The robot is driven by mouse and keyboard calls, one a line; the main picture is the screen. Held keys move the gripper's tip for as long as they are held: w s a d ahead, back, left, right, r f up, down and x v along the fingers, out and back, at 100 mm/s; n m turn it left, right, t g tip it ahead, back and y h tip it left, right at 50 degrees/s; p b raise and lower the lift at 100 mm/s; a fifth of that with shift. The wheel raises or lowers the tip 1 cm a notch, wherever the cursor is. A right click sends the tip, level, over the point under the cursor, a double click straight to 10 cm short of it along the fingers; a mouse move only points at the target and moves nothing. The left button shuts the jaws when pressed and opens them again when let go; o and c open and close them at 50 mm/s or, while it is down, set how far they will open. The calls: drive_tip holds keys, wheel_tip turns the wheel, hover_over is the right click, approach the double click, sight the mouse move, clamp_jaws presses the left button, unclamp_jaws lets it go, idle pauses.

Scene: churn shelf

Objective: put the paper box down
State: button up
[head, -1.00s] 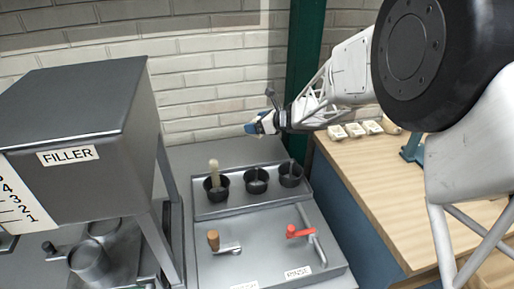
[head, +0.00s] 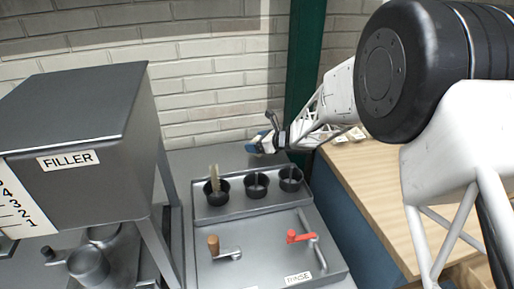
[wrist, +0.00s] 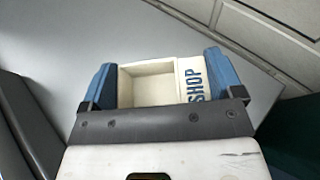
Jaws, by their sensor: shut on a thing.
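The paper box (wrist: 150,86) is a small cream box with an open hollow and a strip lettered "SHOP" on its right side in the wrist view. My gripper (wrist: 160,84) is shut on it, with one blue finger pressed at each side. In the head view my gripper (head: 257,143) is above the grey counter, behind the tray with the cups. The box is small there and largely hidden by the fingers. In the wrist view a pale grey surface lies below the box; the gap to it cannot be told.
A steel tray (head: 199,213) holds several dark cups, one with a brush (head: 214,178). The filler machine (head: 80,130) stands left. A green post (head: 305,75) and a wooden bench (head: 375,190) are to the right. Bare grey counter (head: 190,160) shows behind the tray.

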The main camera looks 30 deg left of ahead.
drive_tip(key=shift+f, duration=1.25)
drive_tip(key=shift+f, duration=0.15)
drive_tip(key=o, duration=0.7)
drive_tip(key=shift+o, duration=0.2)
drive_tip(key=shift+d+r, duration=0.4)
drive_tip(key=shift+d, duration=0.2)
drive_tip(key=v, duration=1)
drive_tip(key=shift+d+r, duration=0.2)
drive_tip(key=shift+d, duration=0.1)
